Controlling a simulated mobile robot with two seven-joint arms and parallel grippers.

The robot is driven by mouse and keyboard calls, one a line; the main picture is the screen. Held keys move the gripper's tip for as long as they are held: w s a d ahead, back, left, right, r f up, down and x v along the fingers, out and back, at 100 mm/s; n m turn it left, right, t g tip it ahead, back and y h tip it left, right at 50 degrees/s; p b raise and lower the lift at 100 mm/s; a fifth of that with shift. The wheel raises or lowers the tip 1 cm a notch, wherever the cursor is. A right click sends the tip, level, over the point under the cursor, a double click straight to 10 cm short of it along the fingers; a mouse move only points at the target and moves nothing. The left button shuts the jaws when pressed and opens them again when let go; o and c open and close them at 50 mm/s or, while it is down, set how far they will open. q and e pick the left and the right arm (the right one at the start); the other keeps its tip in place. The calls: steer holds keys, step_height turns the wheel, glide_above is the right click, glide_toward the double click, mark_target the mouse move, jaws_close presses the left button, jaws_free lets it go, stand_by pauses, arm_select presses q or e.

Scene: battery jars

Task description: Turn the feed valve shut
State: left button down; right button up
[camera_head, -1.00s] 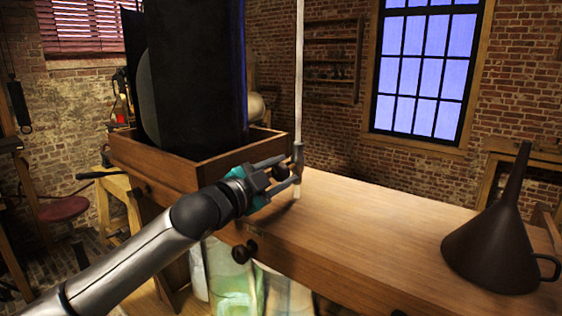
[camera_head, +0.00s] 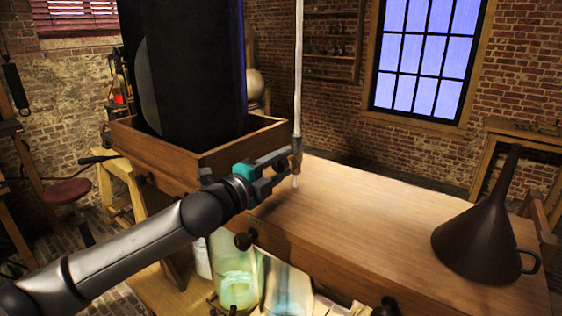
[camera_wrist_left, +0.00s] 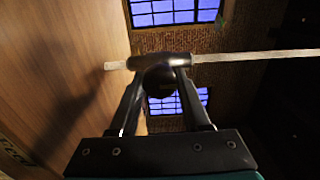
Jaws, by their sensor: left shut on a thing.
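The feed valve (camera_head: 297,147) is a small dark fitting on a thin, pale upright tube (camera_head: 298,70), just above the wooden bench top. My left gripper (camera_head: 284,166) comes in from the left at the valve's height and is shut on its handle. In the left wrist view, the round dark handle (camera_wrist_left: 161,81) sits between the two fingers, with their tips close to the dark valve body (camera_wrist_left: 158,62). The fingers hide the handle's sides, and its turn angle cannot be told. My right gripper is not in view.
A wooden box (camera_head: 190,158) holding a tall dark cylinder (camera_head: 195,70) stands left of the valve. A dark funnel (camera_head: 482,235) stands on the bench top (camera_head: 370,215) at the right. Glass jars (camera_head: 233,270) stand below. The bench between tube and funnel is clear.

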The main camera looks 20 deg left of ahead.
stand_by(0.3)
arm_select(q)
steer(key=shift+c, duration=2)
jaws_free()
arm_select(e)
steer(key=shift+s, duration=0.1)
